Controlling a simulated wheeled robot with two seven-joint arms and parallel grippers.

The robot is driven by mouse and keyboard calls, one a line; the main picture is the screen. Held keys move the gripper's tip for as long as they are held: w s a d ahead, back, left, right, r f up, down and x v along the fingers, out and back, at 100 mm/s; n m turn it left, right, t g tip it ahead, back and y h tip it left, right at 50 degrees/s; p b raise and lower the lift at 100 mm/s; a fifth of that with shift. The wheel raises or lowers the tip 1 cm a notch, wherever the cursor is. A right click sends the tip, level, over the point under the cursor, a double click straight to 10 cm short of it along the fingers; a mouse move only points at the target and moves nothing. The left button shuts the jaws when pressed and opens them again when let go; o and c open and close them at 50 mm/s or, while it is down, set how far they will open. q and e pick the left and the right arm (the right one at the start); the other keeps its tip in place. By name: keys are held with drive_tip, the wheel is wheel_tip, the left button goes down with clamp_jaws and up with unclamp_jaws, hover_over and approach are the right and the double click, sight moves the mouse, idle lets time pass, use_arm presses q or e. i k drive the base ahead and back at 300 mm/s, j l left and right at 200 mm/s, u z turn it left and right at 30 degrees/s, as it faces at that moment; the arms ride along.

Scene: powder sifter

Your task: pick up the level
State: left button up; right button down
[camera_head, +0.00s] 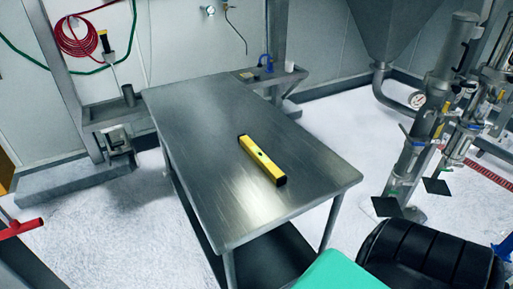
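The level (262,160) is a yellow bar with black ends and a small dark vial window near its middle. It lies flat and slantwise on the steel table (205,115), right of the middle of the tabletop. Nothing covers it and nothing touches it except the table. Neither of my grippers shows in the head view.
The tabletop is otherwise clear. A metal machine with pipes and a gauge (417,100) stands at the right. A steel stand (75,178) is left of the table. A red-handled tool (20,228) is at the left edge. A teal surface (340,272) is at the bottom.

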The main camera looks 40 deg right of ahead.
sight(271, 171)
drive_tip(key=z, duration=1.45)
